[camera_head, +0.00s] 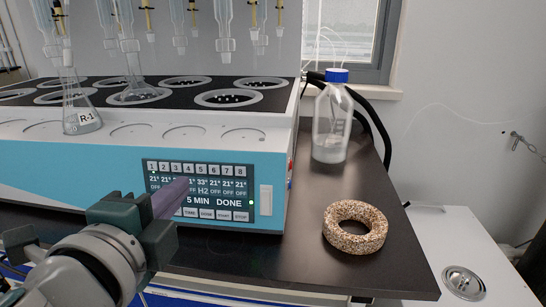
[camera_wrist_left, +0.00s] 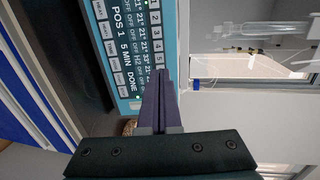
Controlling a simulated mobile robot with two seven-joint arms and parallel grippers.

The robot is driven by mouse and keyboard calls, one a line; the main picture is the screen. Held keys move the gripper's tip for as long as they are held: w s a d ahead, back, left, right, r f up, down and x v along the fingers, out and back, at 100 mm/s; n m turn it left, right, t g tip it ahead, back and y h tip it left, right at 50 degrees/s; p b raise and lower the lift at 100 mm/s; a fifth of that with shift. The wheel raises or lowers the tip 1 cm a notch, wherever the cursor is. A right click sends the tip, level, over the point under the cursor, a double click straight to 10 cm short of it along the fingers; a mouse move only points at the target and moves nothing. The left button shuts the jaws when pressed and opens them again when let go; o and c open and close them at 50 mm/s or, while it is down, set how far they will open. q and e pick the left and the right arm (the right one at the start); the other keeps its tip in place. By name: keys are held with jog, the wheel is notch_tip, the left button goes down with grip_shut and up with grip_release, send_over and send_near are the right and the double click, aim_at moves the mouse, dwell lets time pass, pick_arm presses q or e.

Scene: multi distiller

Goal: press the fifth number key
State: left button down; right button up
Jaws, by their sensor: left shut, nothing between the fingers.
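The control panel (camera_head: 198,191) is on the front of the blue and white distiller. Its number keys 1 to 8 run along the top of the panel. The fifth number key (camera_head: 200,170) shows uncovered in the head view, above a 33° reading. My left gripper (camera_head: 186,182) is shut and empty, with its purple fingers pointing at the panel just below the number row. In the left wrist view, the fingertips (camera_wrist_left: 160,73) overlap the panel edge near the number keys. I cannot tell whether they touch it. My right gripper is not in view.
A flask marked R-1 (camera_head: 82,110) stands on the distiller. A bottle with a blue cap (camera_head: 331,130) and a speckled cork ring (camera_head: 355,228) are on the black table (camera_head: 290,255), right of the distiller. The glassware hangs above the heating wells.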

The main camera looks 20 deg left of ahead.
aim_at(201, 169)
pick_arm(q)
jog(key=x, duration=0.6)
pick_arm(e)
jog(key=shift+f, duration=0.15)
